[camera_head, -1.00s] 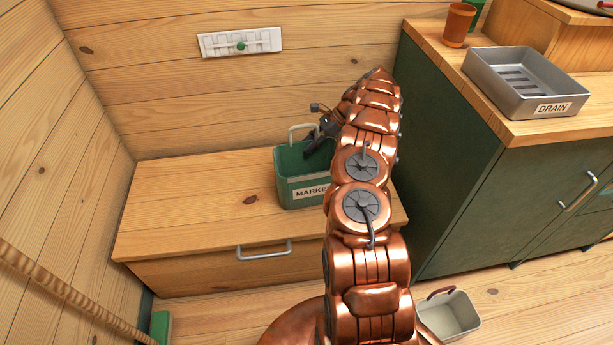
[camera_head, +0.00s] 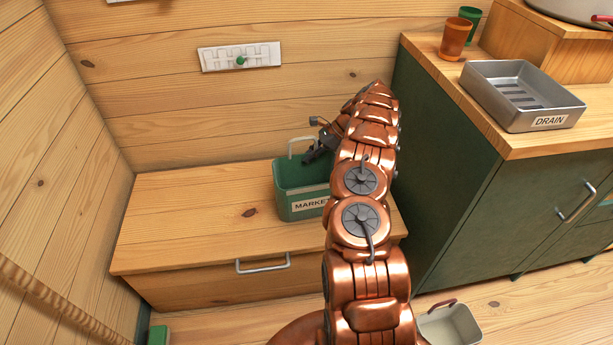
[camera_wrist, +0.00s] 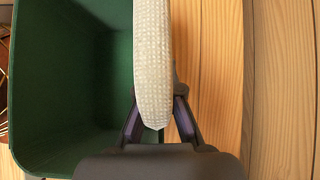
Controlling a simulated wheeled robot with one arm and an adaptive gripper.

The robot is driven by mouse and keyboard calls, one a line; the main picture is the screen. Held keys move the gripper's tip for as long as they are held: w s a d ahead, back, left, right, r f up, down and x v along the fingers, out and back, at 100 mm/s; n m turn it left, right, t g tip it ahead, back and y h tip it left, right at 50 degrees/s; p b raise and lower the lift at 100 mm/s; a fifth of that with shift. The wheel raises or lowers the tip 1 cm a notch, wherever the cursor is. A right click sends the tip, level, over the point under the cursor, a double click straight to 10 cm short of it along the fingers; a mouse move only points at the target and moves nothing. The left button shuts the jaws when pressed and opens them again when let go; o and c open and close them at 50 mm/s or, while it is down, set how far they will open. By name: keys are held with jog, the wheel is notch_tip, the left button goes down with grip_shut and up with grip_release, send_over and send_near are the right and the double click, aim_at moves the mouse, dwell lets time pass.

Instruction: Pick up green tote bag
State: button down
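The green tote bag (camera_head: 290,185) is a boxy open-topped container with a "MARKET" label and a pale raised handle. It stands upright on a low wooden chest, its right side partly hidden by my copper arm. My gripper (camera_head: 308,154) is at the tote's handle, above its open top. In the wrist view the whitish textured handle (camera_wrist: 153,60) runs between the two fingers of my gripper (camera_wrist: 157,105), which sit close against both its sides, so it looks shut on the handle. The tote's empty green inside (camera_wrist: 75,80) shows to the left.
The wooden chest (camera_head: 180,215) has clear room left of the tote. A green cabinet (camera_head: 450,170) stands close to the right, with a metal "DRAIN" tray (camera_head: 550,100) and cups (camera_head: 456,38) on top. A pale bin (camera_head: 450,325) sits on the floor.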

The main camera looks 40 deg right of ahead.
jog(key=shift+r, duration=0.15)
jog(key=shift+r, duration=0.25)
notch_tip(320, 180, up, 3)
jog(key=s+d+r, duration=0.1)
jog(key=s+d, duration=0.3)
jog(key=s, duration=1.1)
jog(key=shift+s, duration=0.25)
jog(key=shift+r, duration=0.15)
dwell(0.4)
